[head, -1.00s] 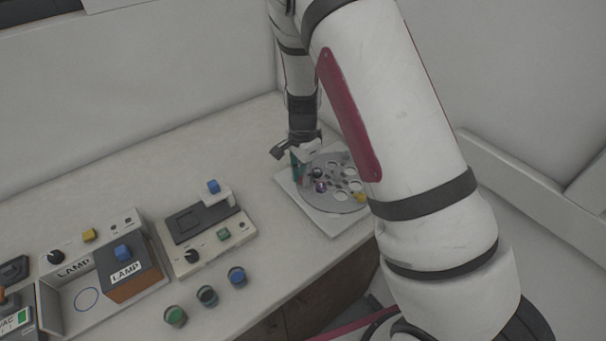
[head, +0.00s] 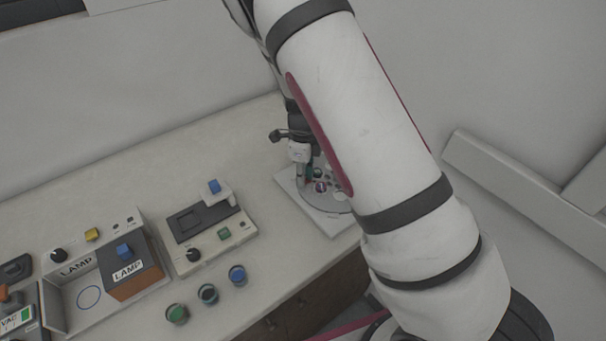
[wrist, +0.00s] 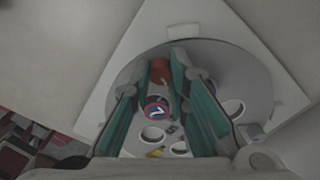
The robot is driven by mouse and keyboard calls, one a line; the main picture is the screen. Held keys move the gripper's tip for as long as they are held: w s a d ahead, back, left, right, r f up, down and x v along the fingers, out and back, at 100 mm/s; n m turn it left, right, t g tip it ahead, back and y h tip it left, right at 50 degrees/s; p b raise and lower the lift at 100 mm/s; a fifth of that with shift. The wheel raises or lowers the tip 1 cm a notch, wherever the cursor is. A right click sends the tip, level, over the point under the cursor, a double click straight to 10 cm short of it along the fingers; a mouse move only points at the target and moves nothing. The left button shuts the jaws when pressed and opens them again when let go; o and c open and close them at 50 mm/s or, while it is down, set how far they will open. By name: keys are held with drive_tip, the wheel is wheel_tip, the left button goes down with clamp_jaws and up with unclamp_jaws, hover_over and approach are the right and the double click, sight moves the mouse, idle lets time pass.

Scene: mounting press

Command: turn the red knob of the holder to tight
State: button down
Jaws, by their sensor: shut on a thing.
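The holder (wrist: 245,75) is a round grey disc with several round holes, on a pale square plate. It also shows in the head view (head: 335,206), partly hidden behind my arm. The red knob (wrist: 160,70) stands on the disc in the wrist view, between my teal-padded fingers. My gripper (wrist: 162,80) is shut on the red knob. In the head view my gripper (head: 304,178) is low over the disc, and the knob cannot be made out there. Which way the knob is turned cannot be told.
A round piece with a red and blue face marked 7 (wrist: 155,110) sits in the disc near the knob. Left of the holder are a press unit (head: 205,230), a LAMP box (head: 125,270) and several coloured cups (head: 237,275). The bench between is clear.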

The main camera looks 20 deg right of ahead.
drive_tip(key=shift+m, duration=1)
drive_tip(key=c, duration=1.5)
unclamp_jaws()
drive_tip(key=shift+r, duration=0.1)
drive_tip(key=shift+r, duration=3.9)
drive_tip(key=shift+r, duration=0.1)
